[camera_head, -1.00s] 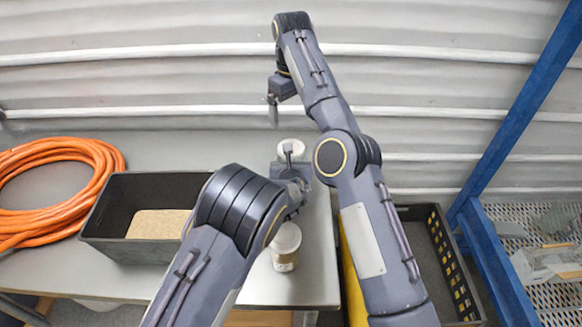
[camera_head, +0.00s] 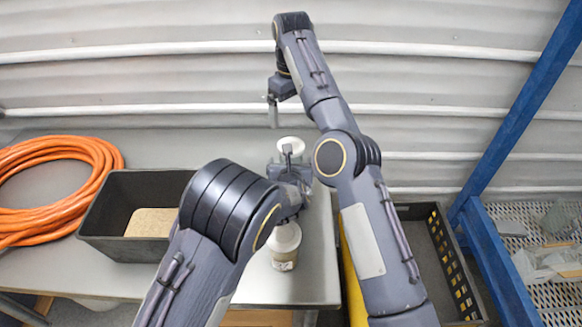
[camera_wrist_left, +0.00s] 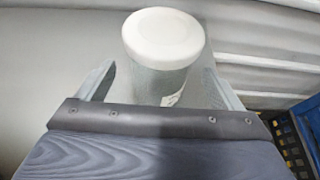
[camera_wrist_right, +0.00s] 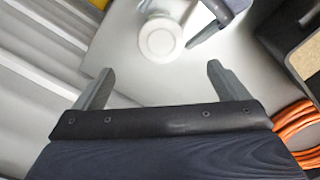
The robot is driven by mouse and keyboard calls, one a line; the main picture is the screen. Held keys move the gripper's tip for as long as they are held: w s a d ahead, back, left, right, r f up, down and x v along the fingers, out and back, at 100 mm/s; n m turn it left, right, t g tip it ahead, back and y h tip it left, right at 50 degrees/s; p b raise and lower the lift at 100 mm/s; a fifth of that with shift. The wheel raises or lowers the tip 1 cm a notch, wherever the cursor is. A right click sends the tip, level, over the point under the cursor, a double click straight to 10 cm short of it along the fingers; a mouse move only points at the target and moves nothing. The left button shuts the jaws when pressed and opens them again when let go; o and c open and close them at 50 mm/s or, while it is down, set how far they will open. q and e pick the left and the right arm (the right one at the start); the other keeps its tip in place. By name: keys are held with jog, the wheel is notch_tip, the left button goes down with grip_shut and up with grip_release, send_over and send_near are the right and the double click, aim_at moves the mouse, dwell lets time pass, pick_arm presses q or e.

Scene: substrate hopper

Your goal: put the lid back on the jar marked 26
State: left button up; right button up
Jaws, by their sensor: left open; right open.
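A jar with a white top (camera_head: 291,147) stands toward the back of the bench. It shows in the left wrist view (camera_wrist_left: 163,38) as a pale jar with a flat white lid, and from above in the right wrist view (camera_wrist_right: 160,38). My left gripper (camera_head: 288,160) is open beside it; in its wrist view the jar stands between and just beyond the fingers. A second jar (camera_head: 284,250), with a pale top and a small label, stands nearer the front, partly behind my left arm. Its label is unreadable. My right gripper (camera_head: 272,118) is open and empty, above the back of the bench.
A black bin (camera_head: 108,222) holding a tan block stands left on the grey bench. A coiled orange hose (camera_head: 95,160) lies beside it. A black crate (camera_head: 448,262) is to the right, below a blue post (camera_head: 515,125). The corrugated wall closes off the back.

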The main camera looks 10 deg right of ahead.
pick_arm(q)
jog(key=b+v, duration=0.1)
jog(key=v, duration=0.4)
dwell(0.3)
